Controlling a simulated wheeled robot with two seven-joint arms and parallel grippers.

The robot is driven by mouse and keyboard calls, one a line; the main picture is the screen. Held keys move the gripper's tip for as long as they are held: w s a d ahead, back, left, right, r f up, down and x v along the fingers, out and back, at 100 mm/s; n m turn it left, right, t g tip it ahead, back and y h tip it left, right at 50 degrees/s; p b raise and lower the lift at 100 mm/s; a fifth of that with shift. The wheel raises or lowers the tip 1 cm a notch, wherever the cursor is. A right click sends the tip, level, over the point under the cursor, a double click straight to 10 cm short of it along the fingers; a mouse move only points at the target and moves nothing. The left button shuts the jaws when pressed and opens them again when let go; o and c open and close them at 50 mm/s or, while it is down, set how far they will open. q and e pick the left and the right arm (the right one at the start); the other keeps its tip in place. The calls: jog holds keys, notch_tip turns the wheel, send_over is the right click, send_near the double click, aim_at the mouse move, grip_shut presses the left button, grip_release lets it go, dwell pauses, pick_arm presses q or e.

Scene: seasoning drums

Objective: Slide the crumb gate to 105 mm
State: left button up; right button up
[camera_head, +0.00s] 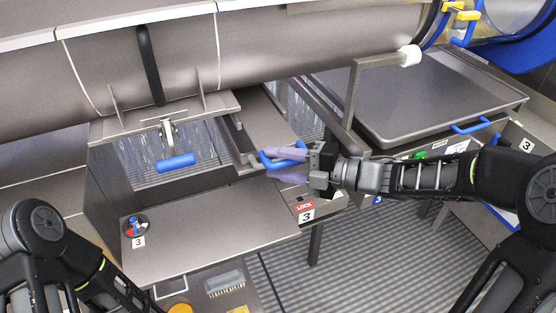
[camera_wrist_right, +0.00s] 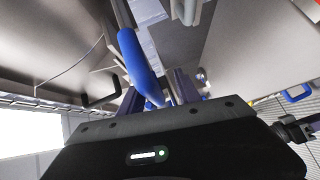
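The crumb gate seems to be the grey sliding plate (camera_head: 268,122) in the channel beneath the big drum, with a blue bar handle (camera_head: 270,163) at its near end. The blue handle also shows in the right wrist view (camera_wrist_right: 135,55), running down between the fingers. My right gripper (camera_head: 285,165) reaches in from the right. Its purple fingers stand apart, one above and one below the handle, so it looks open around it. Contact with the handle cannot be told. My left arm is at the lower left; its gripper is out of view.
A red LOCK label (camera_head: 304,206) and a "3" tag sit just below the right gripper. A second blue handle (camera_head: 176,162) hangs left under the drum. A grey tray (camera_head: 430,95) stands at right.

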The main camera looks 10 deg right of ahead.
jog(key=shift+r, duration=0.2)
jog(key=b+v, duration=0.1)
jog(key=v, duration=0.6)
jog(key=shift+s+d, duration=0.15)
jog(key=shift+d, duration=0.15)
dwell(0.4)
